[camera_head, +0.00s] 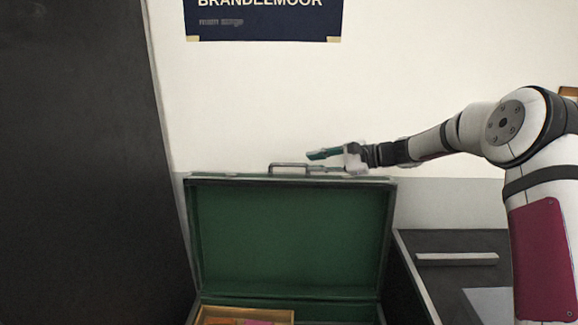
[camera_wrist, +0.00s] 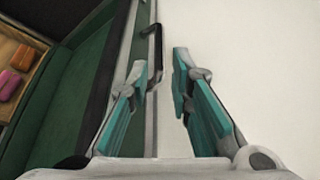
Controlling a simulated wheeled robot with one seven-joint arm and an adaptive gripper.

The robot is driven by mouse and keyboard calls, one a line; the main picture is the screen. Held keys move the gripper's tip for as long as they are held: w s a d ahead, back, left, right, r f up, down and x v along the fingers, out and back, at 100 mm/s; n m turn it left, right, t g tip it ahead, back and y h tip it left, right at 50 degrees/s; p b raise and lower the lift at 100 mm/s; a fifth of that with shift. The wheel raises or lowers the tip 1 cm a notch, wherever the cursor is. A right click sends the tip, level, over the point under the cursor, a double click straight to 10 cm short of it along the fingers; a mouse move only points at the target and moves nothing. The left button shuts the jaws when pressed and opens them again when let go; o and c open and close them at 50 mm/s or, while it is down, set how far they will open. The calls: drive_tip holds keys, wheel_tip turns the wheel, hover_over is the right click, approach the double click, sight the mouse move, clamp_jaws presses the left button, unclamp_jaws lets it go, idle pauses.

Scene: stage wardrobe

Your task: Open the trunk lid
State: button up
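The trunk lid (camera_head: 290,240) stands raised, its green inner side facing the head camera. A metal handle (camera_head: 289,166) sits on the lid's top edge; in the wrist view the dark handle (camera_wrist: 154,48) shows just past the fingertips. My gripper (camera_head: 315,160) is at the lid's top edge, beside the handle's right end. In the wrist view its teal fingers (camera_wrist: 163,75) are apart, with the lid's edge by the left finger. Nothing clear is held between them. Whether the fingers touch the lid or handle I cannot tell.
A wooden tray (camera_head: 292,316) with orange and pink items lies in the trunk. A dark panel (camera_head: 80,160) stands close on the left. A dark surface (camera_head: 455,243) with a pale bar is on the right. A pale wall (camera_head: 400,90) is behind the lid.

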sight(295, 165)
drive_tip(key=x, duration=0.8)
drive_tip(key=shift+w+a+f, duration=0.15)
drive_tip(key=shift+a, duration=0.2)
drive_tip(key=shift+c, duration=0.4)
clamp_jaws()
